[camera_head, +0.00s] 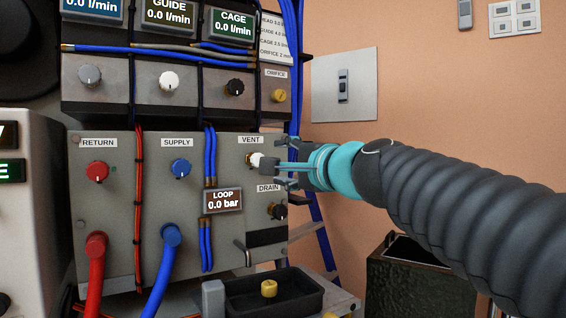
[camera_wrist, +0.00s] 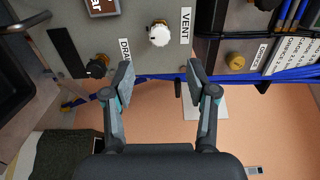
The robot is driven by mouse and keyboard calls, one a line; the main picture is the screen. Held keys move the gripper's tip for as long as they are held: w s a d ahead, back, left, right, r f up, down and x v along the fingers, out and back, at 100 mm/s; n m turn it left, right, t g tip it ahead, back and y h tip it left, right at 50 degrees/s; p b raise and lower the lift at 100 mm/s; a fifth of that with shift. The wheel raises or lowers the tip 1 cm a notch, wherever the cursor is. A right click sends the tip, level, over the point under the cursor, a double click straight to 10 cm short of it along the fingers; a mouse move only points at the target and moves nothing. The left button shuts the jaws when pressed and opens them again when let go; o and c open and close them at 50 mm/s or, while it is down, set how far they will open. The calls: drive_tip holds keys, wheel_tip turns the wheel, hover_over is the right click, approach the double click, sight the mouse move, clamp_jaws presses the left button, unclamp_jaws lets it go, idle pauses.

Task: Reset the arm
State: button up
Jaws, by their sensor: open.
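My arm reaches in from the right in the head view. My gripper (camera_head: 280,165) is at the right side of the grey panel, close to the white VENT knob (camera_head: 257,160). In the wrist view my gripper (camera_wrist: 160,72) has its two fingers spread apart with nothing between them. The white VENT knob (camera_wrist: 159,34) shows beyond the fingertips there, apart from them. The black DRAIN knob (camera_wrist: 97,67) is to the left of the left finger. The loop display (camera_head: 222,201) reads 0.0 bar.
A red RETURN knob (camera_head: 97,172) and a blue SUPPLY knob (camera_head: 180,168) sit on the panel, with hoses below. A black tray (camera_head: 247,305) holding a yellow fitting (camera_head: 269,288) stands below. A dark bin (camera_head: 380,285) is at lower right. Blue hoses (camera_head: 290,60) run beside the panel.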

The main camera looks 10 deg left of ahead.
drive_tip(key=shift+s+d, duration=0.3)
drive_tip(key=s+d+f+n+g+h, duration=0.3)
drive_tip(key=f+n, duration=0.1)
drive_tip(key=f, duration=0.7)
drive_tip(key=s+d+f+n+g+h, duration=0.25)
drive_tip(key=f+n, duration=0.25)
drive_tip(key=f, duration=0.7)
drive_tip(key=s+d+f+h+p, duration=0.1)
drive_tip(key=s+d+f+h, duration=0.1)
drive_tip(key=s+d+f, duration=0.2)
drive_tip(key=s+d+f+g+h+p, duration=0.1)
drive_tip(key=s+d+f, duration=0.4)
drive_tip(key=d, duration=0.6)
drive_tip(key=s+d+f+g+h+p, duration=0.1)
drive_tip(key=s+d+f+h+p, duration=0.1)
drive_tip(key=s+d+f+h, duration=0.2)
drive_tip(key=s+d+f, duration=0.1)
drive_tip(key=s+d, duration=0.2)
drive_tip(key=shift+s+d, duration=0.35)
